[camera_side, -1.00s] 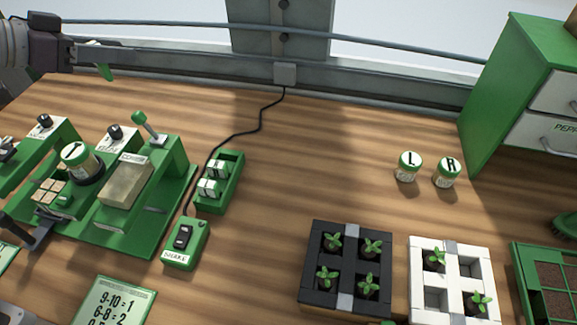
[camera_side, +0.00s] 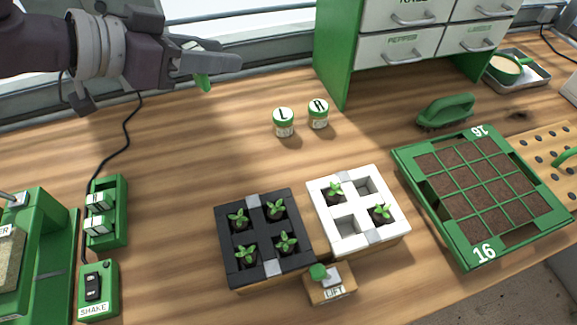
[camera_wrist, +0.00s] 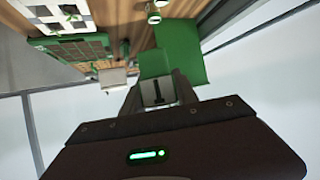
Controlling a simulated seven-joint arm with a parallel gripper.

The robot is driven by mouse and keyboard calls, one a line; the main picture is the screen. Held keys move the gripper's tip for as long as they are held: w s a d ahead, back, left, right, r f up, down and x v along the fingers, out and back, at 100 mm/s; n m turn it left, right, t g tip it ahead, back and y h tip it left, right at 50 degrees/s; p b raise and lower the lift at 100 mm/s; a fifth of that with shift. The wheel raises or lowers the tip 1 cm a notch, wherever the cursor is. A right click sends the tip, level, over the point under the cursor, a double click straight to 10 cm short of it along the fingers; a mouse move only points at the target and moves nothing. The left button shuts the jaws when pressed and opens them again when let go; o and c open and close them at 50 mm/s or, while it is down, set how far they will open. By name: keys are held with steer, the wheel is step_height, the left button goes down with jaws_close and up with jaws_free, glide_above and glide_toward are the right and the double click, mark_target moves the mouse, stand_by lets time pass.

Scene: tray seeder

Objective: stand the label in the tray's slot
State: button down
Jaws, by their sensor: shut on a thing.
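My gripper (camera_side: 215,64) is at the upper left in the side view, high above the back of the bench. It is shut on a small green label (camera_side: 203,82), whose green tip pokes out below the fingers. In the wrist view a pale face with a dark mark, likely the label (camera_wrist: 154,93), sits between the fingertips. The tray (camera_side: 458,253) is green, with soil-filled cells and the number 16 on its rim, on the right of the bench. It also shows in the wrist view (camera_wrist: 48,42). I cannot make out its slot. The gripper is far left of the tray.
Two jars (camera_side: 283,124) marked L and R stand between gripper and tray. A green drawer cabinet (camera_side: 335,70) rises behind them. A green brush (camera_side: 446,112) lies behind the tray.

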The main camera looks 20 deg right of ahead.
mark_target(244, 179)
steer(key=f, duration=0.8)
steer(key=d+f, duration=0.1)
steer(key=f, duration=1.5)
steer(key=shift+s+d+f, duration=0.2)
steer(key=shift+s+f, duration=0.15)
steer(key=c, duration=0.9)
jaws_free()
steer(key=shift+f, duration=0.1)
steer(key=shift+c, duration=0.2)
steer(key=shift+s+a+r, duration=0.1)
steer(key=shift+a+r, duration=0.15)
steer(key=shift+a, duration=0.05)
steer(key=v, duration=1.1)
steer(key=shift+a, duration=0.2)
steer(key=shift+r, duration=0.1)
